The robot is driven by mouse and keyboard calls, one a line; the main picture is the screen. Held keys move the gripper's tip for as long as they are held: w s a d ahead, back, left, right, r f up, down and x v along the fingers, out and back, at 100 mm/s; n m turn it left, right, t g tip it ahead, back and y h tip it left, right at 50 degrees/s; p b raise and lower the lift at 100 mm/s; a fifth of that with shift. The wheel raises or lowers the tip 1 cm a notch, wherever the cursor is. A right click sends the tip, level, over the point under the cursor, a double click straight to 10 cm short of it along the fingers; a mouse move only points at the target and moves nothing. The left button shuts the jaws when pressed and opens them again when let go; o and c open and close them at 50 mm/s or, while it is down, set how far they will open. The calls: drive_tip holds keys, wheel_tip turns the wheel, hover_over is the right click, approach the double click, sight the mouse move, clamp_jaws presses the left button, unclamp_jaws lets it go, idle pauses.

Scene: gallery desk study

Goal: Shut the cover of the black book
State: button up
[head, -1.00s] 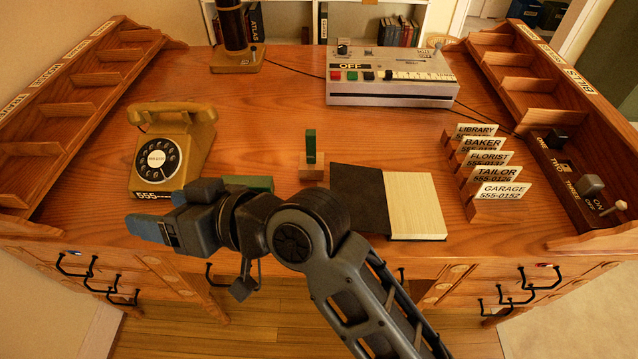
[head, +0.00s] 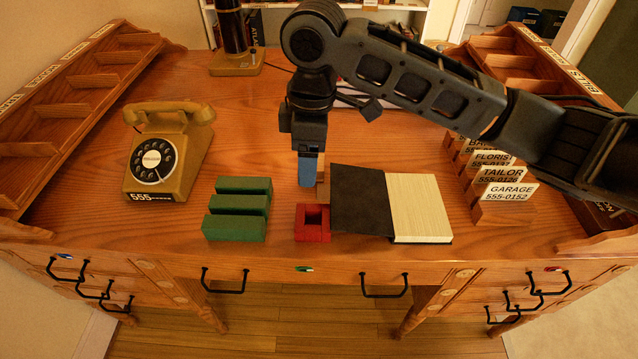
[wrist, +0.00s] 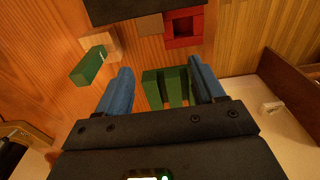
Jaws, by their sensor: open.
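The black book lies open on the desk. Its dark cover (head: 361,202) is folded out to the left, and its cream pages (head: 418,203) are on the right. The cover's edge also shows at the top of the wrist view (wrist: 145,10). My gripper (head: 308,178) points down just left of the cover's far left corner, apparently not touching it. In the wrist view my gripper's blue fingers (wrist: 160,68) are spread apart with nothing held between them. The pages are out of the wrist view.
A red block with a square opening (head: 313,224) sits by the cover's near left corner. Green blocks (head: 235,228) lie further left. A yellow telephone (head: 168,155) stands at the left. Name cards in wooden holders (head: 505,193) stand right of the book. Desk left of the telephone is clear.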

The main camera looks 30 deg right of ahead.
sight(319, 191)
drive_tip(key=shift+d+h, duration=0.3)
drive_tip(key=shift+d, duration=0.55)
drive_tip(key=shift+s+d+f, duration=0.1)
drive_tip(key=shift+d, duration=0.1)
wheel_tip(319, 191, down, 7)
drive_tip(key=shift+f, duration=0.2)
clamp_jaws()
